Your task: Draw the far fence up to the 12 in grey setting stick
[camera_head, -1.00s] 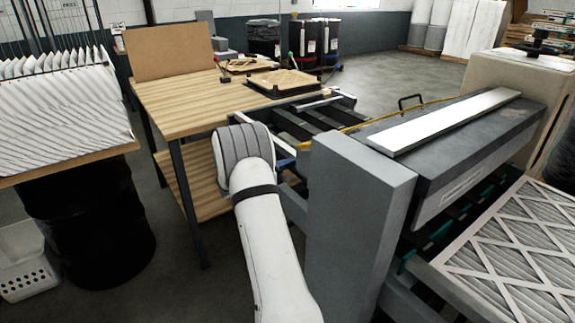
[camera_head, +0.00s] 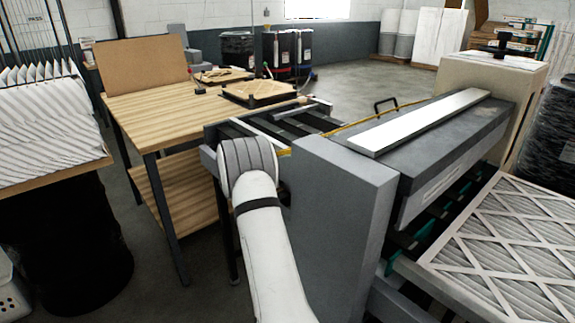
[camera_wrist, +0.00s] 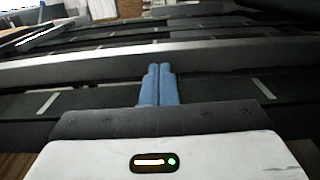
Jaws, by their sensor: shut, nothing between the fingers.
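My gripper (camera_wrist: 158,84) shows in the wrist view with its two blue fingers shut side by side and empty. A long grey bar (camera_wrist: 225,58), probably a fence, runs crosswise just beyond the fingertips; I cannot tell whether they touch it. Dark slats with short pale marks lie around it. In the head view the gripper is hidden behind my white arm, which reaches to the slatted bed (camera_head: 272,134) beside the grey machine. A pale bar (camera_head: 255,133) and a short grey bar (camera_head: 296,110), possibly the setting stick, lie on that bed. I cannot read any size.
The grey machine housing (camera_head: 340,205) stands close to the right of my arm. A pleated filter (camera_head: 510,235) lies at the right. Floor behind the bed is clear.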

